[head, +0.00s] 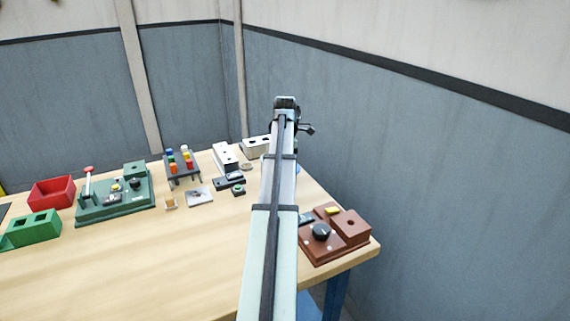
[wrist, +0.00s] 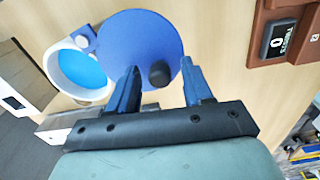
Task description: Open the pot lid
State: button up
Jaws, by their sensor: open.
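The pot (wrist: 53,68) is white with a bright blue inside, at the left of the wrist view. Its blue round lid (wrist: 130,35) is swung off to the side, so most of the opening shows. The lid's edge lies by a small pivot piece at the pot's rim. A black knob (wrist: 158,73) stands on the lid. My gripper (wrist: 160,68) is open, with one finger on each side of the knob; I cannot tell if either touches it. In the head view my arm hides most of the pot.
A brown box with a dial (head: 335,235) stands at the table's right corner; its display also shows in the wrist view (wrist: 280,38). White blocks (head: 225,157) stand behind the arm's left side. A green panel (head: 115,200) and red bin (head: 52,192) are farther left. The front table is clear.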

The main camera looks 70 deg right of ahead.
jog(key=shift+r, duration=0.1)
notch_tip(320, 180, up, 14)
dwell(0.5)
jog(key=shift+f, duration=0.2)
dwell(0.3)
